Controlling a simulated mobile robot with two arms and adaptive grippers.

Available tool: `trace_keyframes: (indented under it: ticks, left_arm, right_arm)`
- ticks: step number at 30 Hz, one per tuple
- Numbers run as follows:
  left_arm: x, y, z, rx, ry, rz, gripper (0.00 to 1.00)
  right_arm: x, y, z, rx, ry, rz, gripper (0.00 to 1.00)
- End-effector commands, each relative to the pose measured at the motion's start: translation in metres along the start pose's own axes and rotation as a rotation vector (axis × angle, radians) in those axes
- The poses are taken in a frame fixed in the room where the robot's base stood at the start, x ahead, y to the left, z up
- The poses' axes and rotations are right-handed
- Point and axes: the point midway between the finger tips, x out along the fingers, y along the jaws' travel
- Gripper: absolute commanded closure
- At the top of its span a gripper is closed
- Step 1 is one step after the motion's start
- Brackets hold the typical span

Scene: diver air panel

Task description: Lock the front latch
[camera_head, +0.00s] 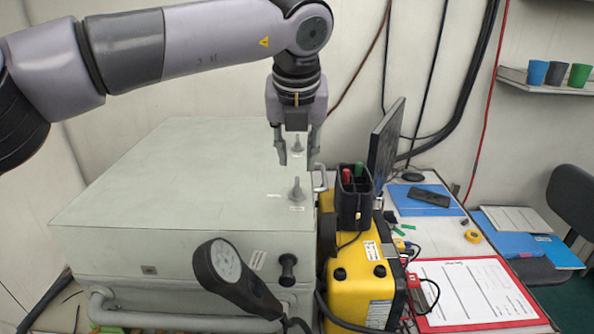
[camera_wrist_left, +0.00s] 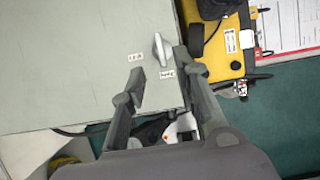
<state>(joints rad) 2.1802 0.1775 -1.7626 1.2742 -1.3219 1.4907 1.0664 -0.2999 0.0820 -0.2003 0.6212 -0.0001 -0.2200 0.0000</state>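The front latch (camera_head: 297,188) is a small grey lever on top of the pale grey case (camera_head: 160,190), near its right edge. It has small white labels beside it. A latch lever, apparently this one, also shows in the wrist view (camera_wrist_left: 160,48), just beyond the fingertips. A similar rear latch (camera_head: 297,145) sits farther back. My left gripper (camera_head: 297,158) points down with its fingers apart, its tips appearing around the rear latch in the head view. In the wrist view it (camera_wrist_left: 158,70) is open and empty. Contact with either latch cannot be told. My right gripper is out of view.
A yellow unit (camera_head: 360,295) with a black holder (camera_head: 353,198) stands close to the case's right side. A dark round-faced piece on a stalk (camera_head: 225,262) rises in front. A monitor (camera_head: 385,150) and red clipboard (camera_head: 475,290) lie farther right. The case's top left is clear.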

Motion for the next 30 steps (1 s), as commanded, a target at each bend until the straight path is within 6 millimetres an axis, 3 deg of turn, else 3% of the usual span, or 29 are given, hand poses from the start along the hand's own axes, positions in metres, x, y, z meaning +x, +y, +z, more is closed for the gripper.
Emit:
trace_keyframes:
  ticks: [6, 12, 23, 30]
  left_arm:
    - [0.041, 0.000, 0.000, 0.001, 0.004, 0.000, 0.72]
    - [0.064, 0.000, 0.000, 0.000, 0.001, 0.000, 0.72]
    - [0.070, 0.000, 0.000, -0.001, 0.000, -0.001, 0.72]
    - [0.070, 0.000, 0.000, 0.000, 0.000, 0.000, 0.87]
  right_arm:
    - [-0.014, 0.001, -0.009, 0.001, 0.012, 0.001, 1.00]
    - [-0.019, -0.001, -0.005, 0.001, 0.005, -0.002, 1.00]
    - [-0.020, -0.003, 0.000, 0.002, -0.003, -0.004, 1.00]
    - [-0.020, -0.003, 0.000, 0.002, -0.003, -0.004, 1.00]
